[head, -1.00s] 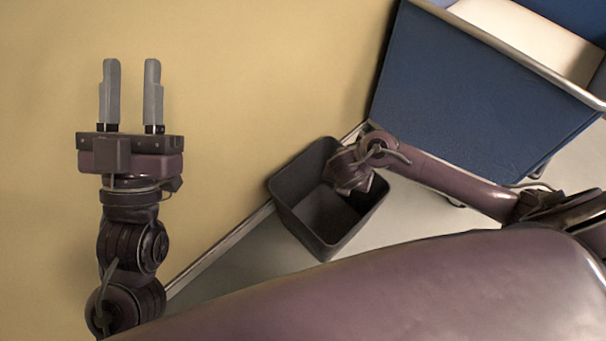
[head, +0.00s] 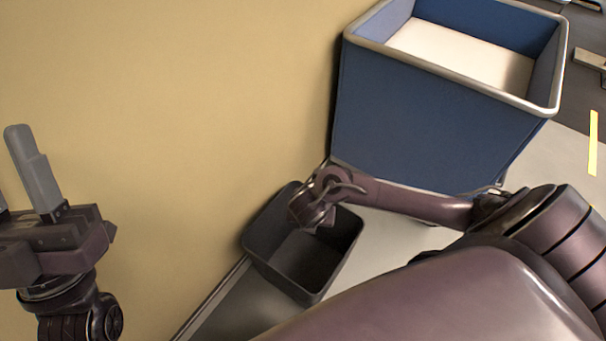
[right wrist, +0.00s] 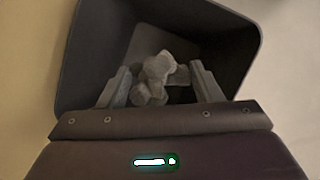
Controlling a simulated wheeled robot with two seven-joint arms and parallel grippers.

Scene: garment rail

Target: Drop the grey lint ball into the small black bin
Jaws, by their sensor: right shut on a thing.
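The small black bin (head: 345,235) stands on the floor against the tan wall in the head view. Its dark wall also shows in the right wrist view (right wrist: 90,50). The grey lint ball (right wrist: 158,68), a lumpy clump, sits between the fingers of my right gripper (right wrist: 160,77), which is shut on it over the bin's opening. How deep the fingers are in the bin is hard to tell. In the head view the lint ball and right fingertips are hidden behind my right wrist. My left gripper (head: 18,175) is open and empty at the left edge, its far finger mostly cut off.
A large blue cart (head: 425,120) with a metal rim and pale contents stands behind and right of the bin. The tan wall (head: 200,100) rises close beside the bin.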

